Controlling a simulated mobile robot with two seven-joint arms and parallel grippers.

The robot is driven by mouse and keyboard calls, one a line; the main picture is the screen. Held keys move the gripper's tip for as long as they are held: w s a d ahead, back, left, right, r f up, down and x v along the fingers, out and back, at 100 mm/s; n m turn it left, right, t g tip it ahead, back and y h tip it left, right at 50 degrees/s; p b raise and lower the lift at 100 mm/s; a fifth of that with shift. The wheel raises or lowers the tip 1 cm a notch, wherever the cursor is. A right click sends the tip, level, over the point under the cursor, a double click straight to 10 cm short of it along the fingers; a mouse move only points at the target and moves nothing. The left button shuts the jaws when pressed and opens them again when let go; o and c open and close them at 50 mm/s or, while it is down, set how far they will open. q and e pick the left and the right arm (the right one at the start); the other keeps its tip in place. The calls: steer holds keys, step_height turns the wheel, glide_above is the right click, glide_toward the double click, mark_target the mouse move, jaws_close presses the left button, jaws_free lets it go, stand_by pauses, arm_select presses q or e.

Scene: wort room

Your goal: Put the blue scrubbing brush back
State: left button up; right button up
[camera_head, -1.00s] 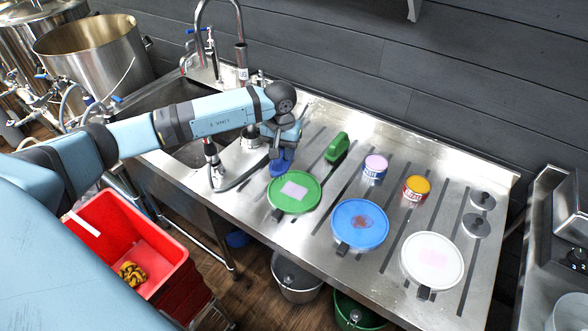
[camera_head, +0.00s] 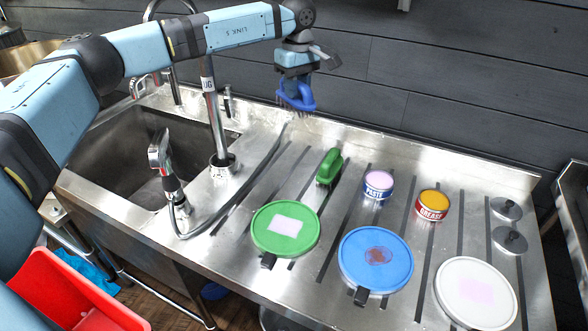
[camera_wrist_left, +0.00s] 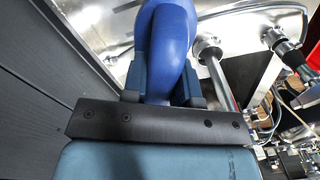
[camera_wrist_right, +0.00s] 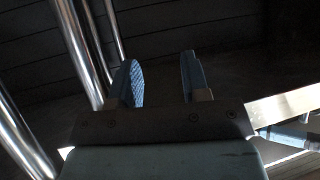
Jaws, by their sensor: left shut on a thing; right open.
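The blue scrubbing brush (camera_head: 296,96) is held above the back of the steel counter, bristles down. My left gripper (camera_head: 297,78) is shut on its handle. In the left wrist view the brush's blue handle (camera_wrist_left: 167,45) sits between the two fingers (camera_wrist_left: 165,85). The brush hangs clear of the counter, behind and left of the green brush (camera_head: 330,167). My right gripper (camera_wrist_right: 163,82) shows only in the right wrist view; it is open and empty, in a dark place near metal tubes.
Green (camera_head: 268,240), blue (camera_head: 345,270) and white (camera_head: 450,305) round lids lie along the counter front. A paste tin (camera_head: 378,190) and a grease tin (camera_head: 432,208) stand behind. The tap (camera_head: 212,110) and sink (camera_head: 110,150) are left; a red bin (camera_head: 60,300) is below.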

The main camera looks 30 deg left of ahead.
arm_select(q)
steer(key=shift+w+a+r+n, duration=0.3)
steer(key=shift+w+r+n, duration=0.15)
steer(key=shift+r, duration=0.2)
step_height(320, 180, down, 19)
steer(key=shift+b, duration=1.05)
steer(key=shift+f, duration=0.35)
arm_select(e)
steer(key=shift+w+a+f, duration=0.2)
steer(key=shift+a+f, duration=0.2)
steer(key=shift+f, duration=0.05)
arm_select(q)
steer(key=shift+f, duration=0.15)
steer(key=o, duration=1)
